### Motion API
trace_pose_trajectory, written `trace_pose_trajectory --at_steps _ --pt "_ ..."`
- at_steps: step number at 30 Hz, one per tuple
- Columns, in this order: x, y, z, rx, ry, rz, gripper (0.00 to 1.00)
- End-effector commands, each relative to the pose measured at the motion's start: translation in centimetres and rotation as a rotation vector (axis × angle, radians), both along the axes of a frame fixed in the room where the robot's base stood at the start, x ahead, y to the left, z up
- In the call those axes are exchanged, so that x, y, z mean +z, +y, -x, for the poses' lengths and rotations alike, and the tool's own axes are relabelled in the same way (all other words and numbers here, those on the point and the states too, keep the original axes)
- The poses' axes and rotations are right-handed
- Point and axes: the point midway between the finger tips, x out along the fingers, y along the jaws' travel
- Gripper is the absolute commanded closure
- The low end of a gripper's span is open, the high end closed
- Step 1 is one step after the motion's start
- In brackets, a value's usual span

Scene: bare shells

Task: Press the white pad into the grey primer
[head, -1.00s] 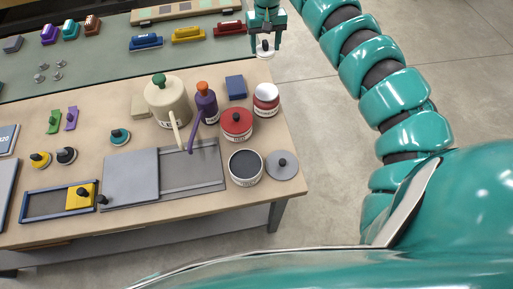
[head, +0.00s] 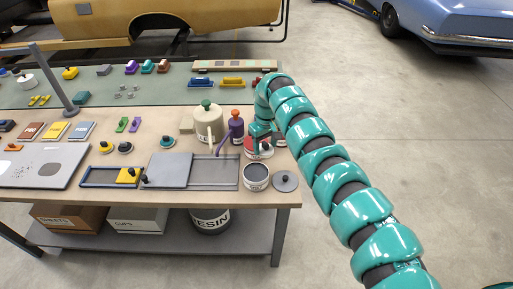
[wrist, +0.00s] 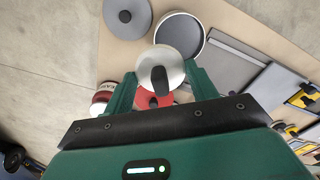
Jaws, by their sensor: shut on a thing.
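The white pad (wrist: 170,57) is a pale round disc with a black knob, seen in the wrist view between my fingers. My gripper (wrist: 160,84) is shut on it and holds it up. The grey primer (head: 256,172) is dark grey and fills an open white tin at the table's front right. The primer also shows in the wrist view (wrist: 181,36), just beyond the pad, partly covered by it.
A grey lid (head: 285,182) with a knob lies right of the primer tin. A grey tray (head: 215,178) lies left of the primer. A cream jug (head: 207,124) and purple bottle (head: 236,128) stand behind the tray.

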Motion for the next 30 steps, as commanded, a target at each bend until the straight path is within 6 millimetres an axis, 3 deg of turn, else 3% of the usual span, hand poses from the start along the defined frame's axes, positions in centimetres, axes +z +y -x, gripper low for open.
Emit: trace_pose_trajectory --at_steps 3,9,20,30 --pt "-1.0 1.8 0.8 0.087 0.000 -0.004 0.61" --pt "-2.5 3.0 1.8 0.177 0.001 -0.001 0.61" --pt "-4.0 3.3 2.0 0.202 0.000 -0.001 0.61" --pt "-7.4 3.3 2.1 0.201 0.004 0.000 0.61"
